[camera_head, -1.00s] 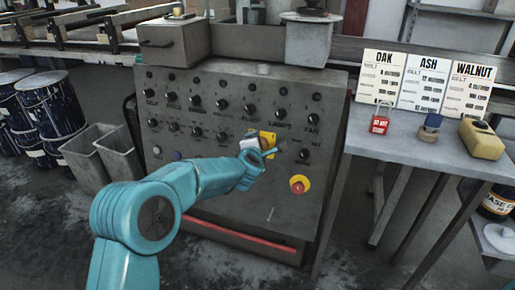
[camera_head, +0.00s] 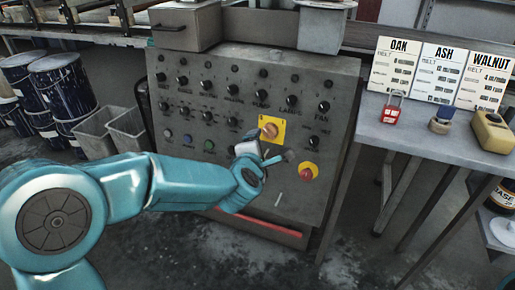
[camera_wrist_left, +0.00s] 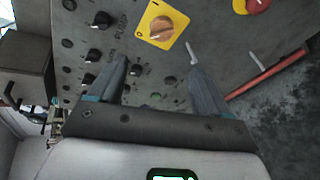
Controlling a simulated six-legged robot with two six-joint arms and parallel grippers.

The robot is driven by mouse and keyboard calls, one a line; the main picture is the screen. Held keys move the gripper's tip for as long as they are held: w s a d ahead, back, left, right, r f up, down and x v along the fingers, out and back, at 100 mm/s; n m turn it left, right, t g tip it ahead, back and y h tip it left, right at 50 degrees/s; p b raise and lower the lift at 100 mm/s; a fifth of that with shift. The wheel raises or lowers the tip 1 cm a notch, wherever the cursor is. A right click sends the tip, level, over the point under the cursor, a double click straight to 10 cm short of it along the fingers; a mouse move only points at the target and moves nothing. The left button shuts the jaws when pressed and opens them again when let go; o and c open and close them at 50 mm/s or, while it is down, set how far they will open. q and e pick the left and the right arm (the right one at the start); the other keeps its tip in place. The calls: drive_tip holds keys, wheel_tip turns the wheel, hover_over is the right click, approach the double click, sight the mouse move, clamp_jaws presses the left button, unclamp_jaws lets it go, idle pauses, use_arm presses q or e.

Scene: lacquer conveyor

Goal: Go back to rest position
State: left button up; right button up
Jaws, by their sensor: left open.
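My left arm comes in from the left in the head view. My left gripper (camera_head: 277,157) is in front of the grey control panel (camera_head: 235,60), below the yellow plate with an orange rotary switch (camera_head: 271,129). In the left wrist view the gripper (camera_wrist_left: 158,75) shows two dark fingers spread apart with nothing between them. The rotary switch (camera_wrist_left: 162,27) stands beyond the fingertips there, apart from them. My right gripper is in neither view.
A red emergency button (camera_head: 307,173) on yellow sits right of the gripper. A grey table (camera_head: 425,137) on the right bears a red padlock (camera_head: 391,112), a blue-topped item (camera_head: 442,121) and a yellow container (camera_head: 492,132). Blue drums (camera_head: 62,85) and grey bins (camera_head: 127,128) stand left.

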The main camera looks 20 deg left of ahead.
use_arm(q)
drive_tip(key=shift+s+r, duration=0.15)
drive_tip(key=shift+s, duration=0.4)
drive_tip(key=s+a+f+m+g, duration=0.1)
drive_tip(key=a+f+g, duration=0.1)
drive_tip(key=f, duration=0.6)
drive_tip(key=s+a+f+g, duration=0.1)
drive_tip(key=s+f+g, duration=0.1)
drive_tip(key=f, duration=0.6)
drive_tip(key=s+d+f+m+g+h, duration=0.1)
drive_tip(key=s+d+f+m+g, duration=0.1)
drive_tip(key=s+f+m, duration=0.35)
drive_tip(key=s+d+f+m+g+h, duration=0.2)
drive_tip(key=s+f+g, duration=0.1)
drive_tip(key=s+f, duration=0.55)
drive_tip(key=s+d+f+m+g+h, duration=0.1)
drive_tip(key=s+d+f+m+g, duration=0.2)
drive_tip(key=s+f, duration=0.4)
drive_tip(key=s+d+m+g+h, duration=0.1)
drive_tip(key=s+d+m+h, duration=0.15)
drive_tip(key=s+m, duration=0.5)
wheel_tip(320, 180, up, 28)
drive_tip(key=w+d+m+p, duration=0.1)
drive_tip(key=m+p, duration=0.1)
drive_tip(key=p, duration=2.7)
drive_tip(key=shift+r+g+p, duration=0.2)
drive_tip(key=shift+g+p, duration=0.1)
